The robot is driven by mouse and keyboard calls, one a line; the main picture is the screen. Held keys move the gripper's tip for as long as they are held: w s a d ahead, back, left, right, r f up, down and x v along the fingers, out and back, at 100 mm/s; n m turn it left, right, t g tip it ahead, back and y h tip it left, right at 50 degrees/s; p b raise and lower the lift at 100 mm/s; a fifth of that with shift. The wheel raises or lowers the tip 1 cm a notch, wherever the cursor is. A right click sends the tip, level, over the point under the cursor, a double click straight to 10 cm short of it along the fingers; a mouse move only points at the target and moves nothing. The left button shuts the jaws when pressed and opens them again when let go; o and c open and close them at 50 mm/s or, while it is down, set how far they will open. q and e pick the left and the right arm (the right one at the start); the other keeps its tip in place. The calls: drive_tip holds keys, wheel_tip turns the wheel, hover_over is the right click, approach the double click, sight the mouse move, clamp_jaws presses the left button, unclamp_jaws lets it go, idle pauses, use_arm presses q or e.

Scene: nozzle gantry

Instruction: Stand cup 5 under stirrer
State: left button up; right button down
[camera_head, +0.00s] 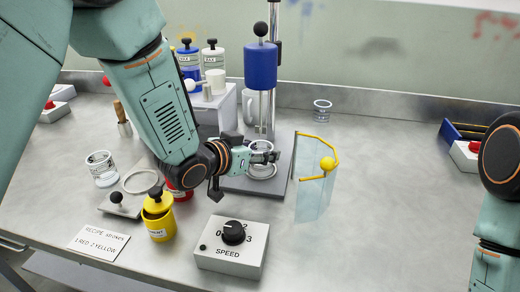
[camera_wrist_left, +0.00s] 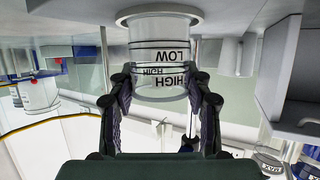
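A clear cup (camera_wrist_left: 165,45) with HIGH and LOW marks shows upside down in the wrist view. Its number cannot be read. It stands upright on a pale round spot on the grey base (camera_head: 238,183) of the stirrer, beneath the blue stirrer head (camera_head: 260,65) and its rods. My left gripper (camera_head: 264,152) has a finger on each side of the cup near its rim; in the wrist view the fingers (camera_wrist_left: 164,80) meet its sides. The gripper hides part of the cup in the head view. My right gripper is out of view; only part of that arm shows.
A clear bent shield (camera_head: 312,195) with a yellow frame stands just right of the base. The speed box (camera_head: 228,262) and a yellow pot (camera_head: 158,215) are in front. Another cup (camera_head: 102,168) stands left, one (camera_head: 321,110) at the back.

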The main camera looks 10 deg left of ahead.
use_arm(q)
drive_tip(key=o, duration=0.4)
drive_tip(key=shift+w, duration=0.1)
drive_tip(key=shift+o, duration=0.2)
drive_tip(key=shift+r, duration=0.1)
drive_tip(key=shift+r, duration=0.2)
drive_tip(key=p+v, duration=0.2)
drive_tip(key=v, duration=1)
